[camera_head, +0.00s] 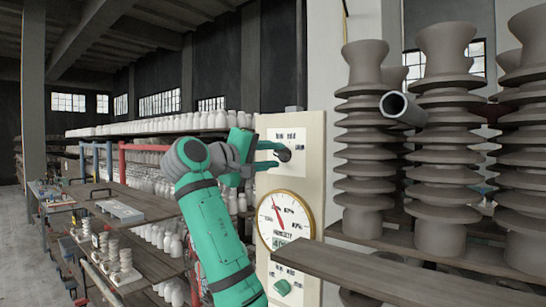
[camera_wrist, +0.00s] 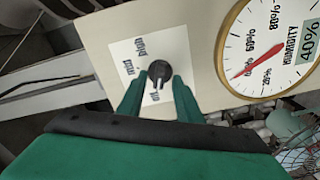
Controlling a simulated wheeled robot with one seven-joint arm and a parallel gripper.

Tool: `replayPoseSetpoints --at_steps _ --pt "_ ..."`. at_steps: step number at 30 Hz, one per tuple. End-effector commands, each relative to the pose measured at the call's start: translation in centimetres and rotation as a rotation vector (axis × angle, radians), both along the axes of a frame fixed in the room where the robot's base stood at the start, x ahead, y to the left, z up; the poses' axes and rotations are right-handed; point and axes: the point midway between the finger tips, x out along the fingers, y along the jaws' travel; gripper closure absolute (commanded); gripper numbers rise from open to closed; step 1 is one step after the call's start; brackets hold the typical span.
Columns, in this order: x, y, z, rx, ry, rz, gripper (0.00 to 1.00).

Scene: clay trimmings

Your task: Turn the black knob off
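The black knob (camera_head: 284,155) is on a white label plate near the top of a cream panel. It also shows in the wrist view (camera_wrist: 160,70), with a pale pointer mark at its lower side in that picture. Small printed words stand around it; the lower one looks like "off", but the lettering is small. My gripper (camera_head: 275,155) is in front of the panel with its green fingers apart. In the wrist view, the fingertips (camera_wrist: 157,84) lie on either side of the knob's lower part. I cannot tell whether they touch it.
A round humidity gauge (camera_head: 285,221) sits below the black knob. A green knob (camera_head: 282,288) is lower on the same panel (camera_head: 315,160). A grey board (camera_head: 400,275) juts across the lower right. Stacked clay insulators (camera_head: 365,140) stand right, and shelves of pale pots are behind my arm.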

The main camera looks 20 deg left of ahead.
Motion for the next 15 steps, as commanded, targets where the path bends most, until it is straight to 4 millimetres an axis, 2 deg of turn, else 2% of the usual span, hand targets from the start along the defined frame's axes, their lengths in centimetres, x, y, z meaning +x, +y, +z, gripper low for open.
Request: replayPoseSetpoints --at_steps 15 --pt "-8.1 3.1 0.0 0.000 -0.001 0.003 0.68"
